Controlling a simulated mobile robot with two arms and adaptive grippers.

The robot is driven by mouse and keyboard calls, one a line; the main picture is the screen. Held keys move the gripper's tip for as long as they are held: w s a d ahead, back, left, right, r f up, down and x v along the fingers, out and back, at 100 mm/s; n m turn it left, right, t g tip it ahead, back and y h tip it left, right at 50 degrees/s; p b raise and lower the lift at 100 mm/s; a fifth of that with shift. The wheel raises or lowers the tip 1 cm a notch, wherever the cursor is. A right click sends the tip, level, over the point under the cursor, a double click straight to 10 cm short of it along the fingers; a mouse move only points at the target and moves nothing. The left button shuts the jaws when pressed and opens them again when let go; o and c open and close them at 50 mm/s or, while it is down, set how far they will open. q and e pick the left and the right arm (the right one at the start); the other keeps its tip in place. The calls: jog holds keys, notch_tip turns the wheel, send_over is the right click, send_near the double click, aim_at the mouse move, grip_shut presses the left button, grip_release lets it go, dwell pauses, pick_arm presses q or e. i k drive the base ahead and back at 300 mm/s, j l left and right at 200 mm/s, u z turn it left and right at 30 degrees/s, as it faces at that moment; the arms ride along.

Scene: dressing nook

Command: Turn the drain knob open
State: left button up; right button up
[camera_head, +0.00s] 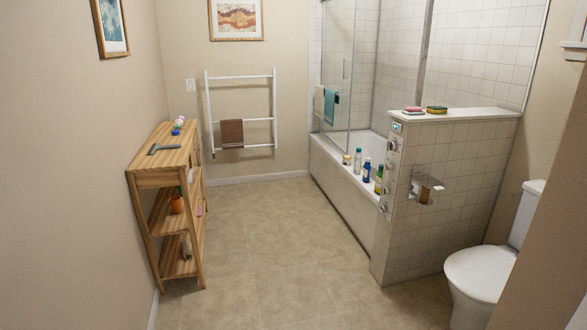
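A column of round silvery knobs (388,188) is on the narrow end face of the tiled half wall (440,205), facing the bathtub side. They are small in the picture, and I cannot tell which one is the drain knob or how it is turned. A small lit panel (397,127) sits above them. The white bathtub (334,172) runs back from this wall, with several bottles on its rim. Neither of my grippers is in view.
A wooden shelf (165,181) stands along the left wall. A white toilet (480,272) is at the lower right, beside the half wall. A towel rack (241,78) is at the back. The tiled floor (270,240) between them is clear.

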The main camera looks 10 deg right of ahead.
aim_at(383, 209)
jog(key=i+j+z, duration=0.2)
jog(key=i+z, duration=0.25)
jog(key=i+j+z, duration=0.85)
jog(key=i+j, duration=0.15)
jog(key=i+j+z, duration=0.1)
jog(key=z, duration=0.55)
